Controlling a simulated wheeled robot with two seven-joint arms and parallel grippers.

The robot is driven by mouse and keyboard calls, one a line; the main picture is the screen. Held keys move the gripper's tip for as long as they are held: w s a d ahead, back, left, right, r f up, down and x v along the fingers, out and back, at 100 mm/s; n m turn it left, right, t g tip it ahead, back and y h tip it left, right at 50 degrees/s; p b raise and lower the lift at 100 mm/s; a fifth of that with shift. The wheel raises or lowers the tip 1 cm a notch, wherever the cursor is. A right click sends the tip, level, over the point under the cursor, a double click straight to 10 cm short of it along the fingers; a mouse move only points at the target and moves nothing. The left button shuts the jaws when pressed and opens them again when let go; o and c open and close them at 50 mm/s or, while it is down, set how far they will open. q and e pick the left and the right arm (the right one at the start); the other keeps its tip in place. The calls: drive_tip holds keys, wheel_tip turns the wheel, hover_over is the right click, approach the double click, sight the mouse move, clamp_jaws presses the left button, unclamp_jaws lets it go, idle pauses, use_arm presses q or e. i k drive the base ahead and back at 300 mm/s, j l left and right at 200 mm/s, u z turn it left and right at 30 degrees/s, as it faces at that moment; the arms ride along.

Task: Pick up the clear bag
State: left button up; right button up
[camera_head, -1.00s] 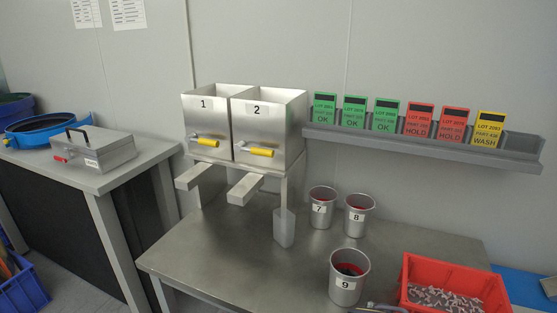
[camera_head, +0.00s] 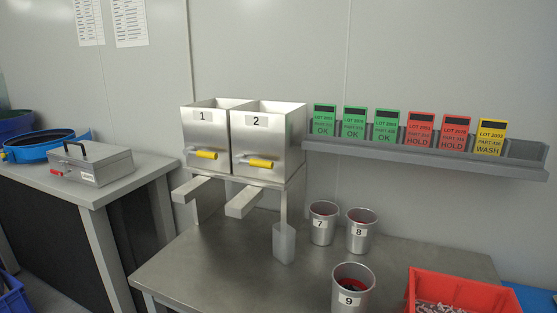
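A translucent pale, upright thing (camera_head: 284,243), which looks like the clear bag, is at the front right leg of the hopper stand, on the steel table (camera_head: 215,265). I cannot tell whether it hangs from the stand or stands on the table. Neither of my grippers is in view.
Steel hoppers 1 (camera_head: 205,135) and 2 (camera_head: 262,140) have yellow-handled valves and chutes. Cups 7 (camera_head: 322,230), 8 (camera_head: 360,237) and 9 (camera_head: 350,299) stand right of the bag. A red crate (camera_head: 465,290) holds small parts. A card rack (camera_head: 425,157) is on the wall.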

sight(284, 244)
drive_tip(key=i+l+z, duration=0.15)
drive_tip(key=l+z, duration=0.15)
drive_tip(key=z, duration=0.2)
drive_tip(key=i+l+z, duration=0.2)
drive_tip(key=z, duration=0.25)
